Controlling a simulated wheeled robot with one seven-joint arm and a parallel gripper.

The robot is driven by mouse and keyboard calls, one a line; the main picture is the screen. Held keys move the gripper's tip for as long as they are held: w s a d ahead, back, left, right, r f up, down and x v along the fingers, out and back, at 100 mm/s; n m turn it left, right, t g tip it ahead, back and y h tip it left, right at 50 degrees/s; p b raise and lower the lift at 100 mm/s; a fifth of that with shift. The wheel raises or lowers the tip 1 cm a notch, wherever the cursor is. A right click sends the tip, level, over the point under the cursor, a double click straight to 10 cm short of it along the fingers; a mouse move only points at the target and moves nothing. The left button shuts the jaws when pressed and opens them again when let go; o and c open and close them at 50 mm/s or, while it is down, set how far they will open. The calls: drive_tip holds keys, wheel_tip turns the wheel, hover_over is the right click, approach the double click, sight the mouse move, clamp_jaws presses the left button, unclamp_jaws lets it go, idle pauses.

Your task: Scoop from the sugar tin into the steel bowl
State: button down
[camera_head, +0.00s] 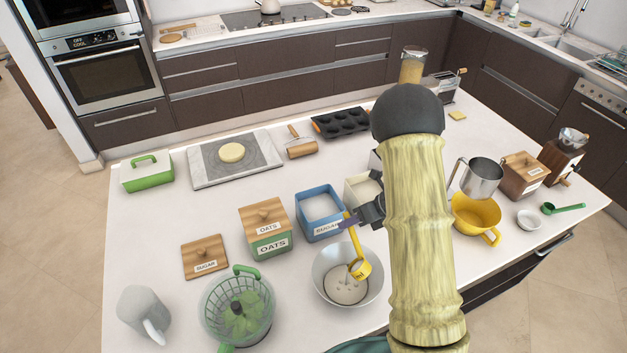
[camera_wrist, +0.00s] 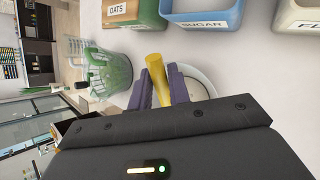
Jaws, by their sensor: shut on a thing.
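The sugar tin (camera_head: 303,224) is blue, labelled SUGAR, open, with white contents; its front also shows in the wrist view (camera_wrist: 205,22). The steel bowl (camera_head: 320,272) stands in front of it and holds something pale with small darker spots. My gripper (camera_head: 352,221) is shut on the handle of a yellow scoop (camera_head: 359,267), with its cup low over the right part of the bowl. I cannot tell what the cup holds or whether it touches the bowl. In the wrist view the purple fingers (camera_wrist: 162,88) grip the yellow handle (camera_wrist: 156,76); the bowl is partly hidden behind them.
A wooden SUGAR lid (camera_head: 205,258), a green OATS tin (camera_head: 269,243) and a green spinner basket (camera_head: 238,308) stand to the left. A cream tin (camera_head: 357,190) is beside the sugar tin. A yellow bowl (camera_head: 474,218) is right of my arm.

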drive_tip(key=h+p, duration=0.1)
drive_tip(key=a+f+g+h+p, duration=0.1)
drive_tip(key=p, duration=0.1)
drive_tip(key=shift+w+a+f, duration=0.15)
drive_tip(key=shift+w+a, duration=0.05)
drive_tip(key=shift+w, duration=0.15)
wheel_tip(320, 180, down, 7)
drive_tip(key=w+a+m+g+h+p, duration=0.1)
drive_tip(key=a+g+h+p, duration=0.1)
drive_tip(key=g+h+p, duration=0.2)
drive_tip(key=h+p, duration=0.2)
drive_tip(key=h, duration=0.2)
drive_tip(key=shift+w+a+g+h, duration=0.3)
drive_tip(key=shift+w+a, duration=0.05)
drive_tip(key=shift+w, duration=0.05)
drive_tip(key=shift+s+d+p, duration=0.1)
drive_tip(key=shift+s+p, duration=0.1)
drive_tip(key=shift+p, duration=0.1)
drive_tip(key=shift+w, duration=0.1)
idle(0.8)
